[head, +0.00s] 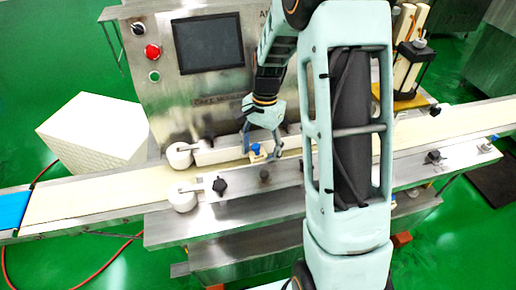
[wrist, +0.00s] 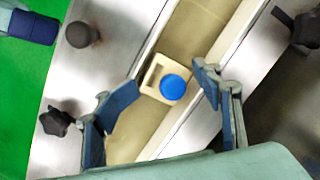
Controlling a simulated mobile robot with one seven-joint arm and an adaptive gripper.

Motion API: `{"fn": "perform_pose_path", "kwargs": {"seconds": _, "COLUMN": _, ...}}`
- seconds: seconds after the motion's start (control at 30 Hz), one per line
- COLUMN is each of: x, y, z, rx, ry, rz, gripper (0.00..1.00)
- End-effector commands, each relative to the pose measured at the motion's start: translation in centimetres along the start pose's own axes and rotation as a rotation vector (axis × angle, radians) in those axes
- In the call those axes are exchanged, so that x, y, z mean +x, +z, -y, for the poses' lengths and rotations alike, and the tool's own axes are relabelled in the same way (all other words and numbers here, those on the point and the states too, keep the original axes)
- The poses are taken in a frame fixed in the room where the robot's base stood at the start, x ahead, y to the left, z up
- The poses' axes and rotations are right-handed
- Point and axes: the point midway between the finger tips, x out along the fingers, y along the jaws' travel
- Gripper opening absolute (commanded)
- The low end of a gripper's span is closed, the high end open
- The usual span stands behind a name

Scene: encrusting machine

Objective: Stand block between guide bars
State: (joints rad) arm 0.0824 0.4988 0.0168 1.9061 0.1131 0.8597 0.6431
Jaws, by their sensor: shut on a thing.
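The block (head: 256,155) is small and cream with a round blue knob on top. It also shows in the wrist view (wrist: 152,80), where it looks upright over the cream belt. My gripper (head: 263,148) is shut on the block, with one finger on each side of it in the wrist view (wrist: 168,80). The back guide bar (head: 220,154) and the front guide bar (head: 235,188) run along the belt, and the block is between them. I cannot tell whether its base touches the belt.
The conveyor belt (head: 90,196) runs left to right, with a blue section (head: 12,209) at its left end. White rollers (head: 181,197) and black knobs (head: 219,186) stand beside the bars. The machine panel with a screen (head: 209,43) rises behind. A white box (head: 95,130) is at left.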

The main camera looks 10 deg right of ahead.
Motion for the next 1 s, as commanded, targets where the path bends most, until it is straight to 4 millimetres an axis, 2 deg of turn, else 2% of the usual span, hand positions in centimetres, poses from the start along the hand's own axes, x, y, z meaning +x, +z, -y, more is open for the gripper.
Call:
{"fn": "perform_pose_path", "kwargs": {"seconds": 0.03, "x": 1.0, "y": 0.2, "z": 0.4, "rx": -0.004, "ry": -0.005, "rz": 0.004, "gripper": 0.07}}
{"fn": "perform_pose_path", "kwargs": {"seconds": 0.2, "x": 0.9, "y": 0.2, "z": 0.7, "rx": -0.005, "ry": -0.009, "rz": 0.002, "gripper": 0.07}}
{"fn": "perform_pose_path", "kwargs": {"seconds": 0.23, "x": 0.8, "y": 0.2, "z": 0.7, "rx": -0.005, "ry": -0.009, "rz": 0.001, "gripper": 0.62}}
{"fn": "perform_pose_path", "kwargs": {"seconds": 0.43, "x": 0.5, "y": 0.1, "z": 0.9, "rx": -0.006, "ry": -0.015, "rz": -0.003, "gripper": 0.84}}
{"fn": "perform_pose_path", "kwargs": {"seconds": 0.9, "x": 0.3, "y": 0.0, "z": 0.6, "rx": -0.004, "ry": -0.01, "rz": -0.003, "gripper": 0.84}}
{"fn": "perform_pose_path", "kwargs": {"seconds": 1.0, "x": -0.3, "y": 0.0, "z": 0.6, "rx": -0.004, "ry": -0.01, "rz": -0.003, "gripper": 0.84}}
